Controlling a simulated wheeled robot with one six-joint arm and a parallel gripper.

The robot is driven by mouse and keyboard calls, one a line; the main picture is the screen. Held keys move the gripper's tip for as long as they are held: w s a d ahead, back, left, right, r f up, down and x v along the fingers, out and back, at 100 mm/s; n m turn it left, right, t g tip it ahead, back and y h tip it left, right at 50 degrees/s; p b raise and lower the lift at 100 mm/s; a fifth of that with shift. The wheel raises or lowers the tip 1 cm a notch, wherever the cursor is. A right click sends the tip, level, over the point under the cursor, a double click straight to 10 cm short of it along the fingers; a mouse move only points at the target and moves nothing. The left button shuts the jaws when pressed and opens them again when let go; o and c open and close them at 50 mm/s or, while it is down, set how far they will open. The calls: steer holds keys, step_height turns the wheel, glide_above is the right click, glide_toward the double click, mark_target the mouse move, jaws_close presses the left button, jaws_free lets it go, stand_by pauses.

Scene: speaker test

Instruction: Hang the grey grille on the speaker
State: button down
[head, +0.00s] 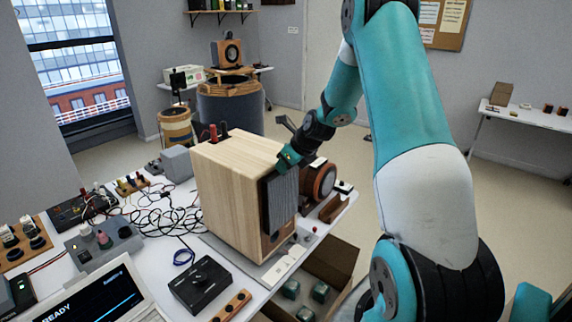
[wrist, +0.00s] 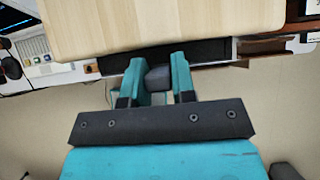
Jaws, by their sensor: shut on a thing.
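The speaker (head: 228,190) is a pale wooden box standing on a grey base on the table. Its wooden top (wrist: 160,25) fills the upper part of the wrist view. The grey grille (head: 281,205) is upright at the speaker's front face, covering much of it; in the wrist view it is a dark strip (wrist: 212,52) along the front edge. I cannot tell whether it touches the face. My gripper (head: 288,158) is at the grille's upper edge, its fingers (wrist: 158,76) shut on a small grey block-like part of it. The speaker's lower front stays visible below the grille.
A round orange-rimmed driver (head: 320,180) stands right of the grille. A black box with a knob (head: 202,284), cables (head: 165,215) and a laptop (head: 95,300) crowd the table's left and front. An open crate (head: 325,270) with green items sits below the table edge.

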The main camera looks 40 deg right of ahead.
steer(key=shift+f, duration=0.45)
stand_by(0.4)
steer(key=c, duration=0.9)
jaws_free()
steer(key=shift+o, duration=0.2)
steer(key=b+v, duration=0.4)
steer(key=v, duration=1.3)
steer(key=s+a+f+n+g+y+b, duration=0.1)
steer(key=s+a+n+g+y, duration=0.2)
steer(key=a+n, duration=1.95)
steer(key=s+a+f+n+g+b, duration=0.1)
steer(key=s+a+f+n+g, duration=0.2)
steer(key=s+a+n, duration=1.3)
steer(key=n+g, duration=0.1)
steer(key=n, duration=0.2)
steer(key=shift+b, duration=0.3)
